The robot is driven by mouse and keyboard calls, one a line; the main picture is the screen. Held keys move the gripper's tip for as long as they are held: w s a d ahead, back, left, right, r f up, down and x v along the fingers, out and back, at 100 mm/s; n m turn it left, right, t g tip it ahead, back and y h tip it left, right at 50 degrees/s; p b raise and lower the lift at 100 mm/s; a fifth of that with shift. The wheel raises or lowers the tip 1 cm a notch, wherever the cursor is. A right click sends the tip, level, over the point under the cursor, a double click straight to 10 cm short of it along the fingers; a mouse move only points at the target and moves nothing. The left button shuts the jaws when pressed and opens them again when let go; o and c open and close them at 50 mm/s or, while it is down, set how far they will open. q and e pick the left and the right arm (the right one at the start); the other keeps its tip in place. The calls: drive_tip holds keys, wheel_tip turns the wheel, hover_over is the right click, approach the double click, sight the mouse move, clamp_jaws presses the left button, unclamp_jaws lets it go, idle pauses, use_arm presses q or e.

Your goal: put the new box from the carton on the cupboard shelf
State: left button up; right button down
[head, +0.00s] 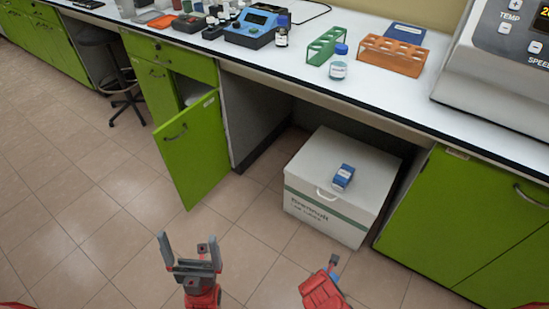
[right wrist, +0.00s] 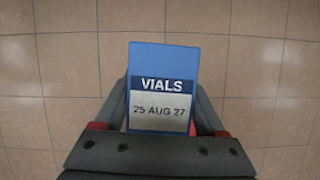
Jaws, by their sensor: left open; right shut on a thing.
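My right gripper (right wrist: 160,122) is shut on a blue box (right wrist: 162,60) with a white label reading "VIALS" and "25 AUG 27". In the head view this gripper (head: 331,268) is low at centre right, over the floor, and mostly hides its box. A second small blue box (head: 344,175) with a white label lies on top of the closed white carton (head: 310,206) under the bench. The green cupboard door (head: 192,150) stands open; something pale shows inside the cupboard (head: 192,88), but its shelf is mostly hidden. My left gripper (head: 188,244) is open and empty over the floor.
The white bench top (head: 300,77) holds a green rack (head: 325,45), an orange rack (head: 392,54), a bottle (head: 338,65) and a grey machine (head: 500,65). The open door juts over the floor. A stool (head: 122,98) stands at left. The tiled floor ahead is clear.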

drive_tip(key=w+d+r+m+g+h, duration=0.1)
drive_tip(key=w+d+r+m, duration=0.2)
drive_tip(key=w, duration=0.4)
drive_tip(key=w+d+r+m+g, duration=0.1)
drive_tip(key=w+r+m, duration=0.3)
drive_tip(key=w, duration=0.3)
drive_tip(key=w+d+r+m+g+h, duration=0.1)
drive_tip(key=w+d+r+m+g, duration=0.2)
drive_tip(key=w, duration=0.4)
drive_tip(key=w+d+r+m+g+y, duration=0.15)
drive_tip(key=w+r+m, duration=0.25)
drive_tip(key=r+m, duration=0.6)
drive_tip(key=s+a+r+m+y+p, duration=0.1)
drive_tip(key=s+a+r+m+p, duration=0.2)
drive_tip(key=r+p, duration=0.3)
drive_tip(key=s+a+r+m+g+y+p, duration=0.1)
drive_tip(key=s+a+r+m+p, duration=0.3)
drive_tip(key=r, duration=0.9)
drive_tip(key=s+m+y+p, duration=0.1)
drive_tip(key=s+p, duration=0.1)
drive_tip(key=shift+p, duration=0.3)
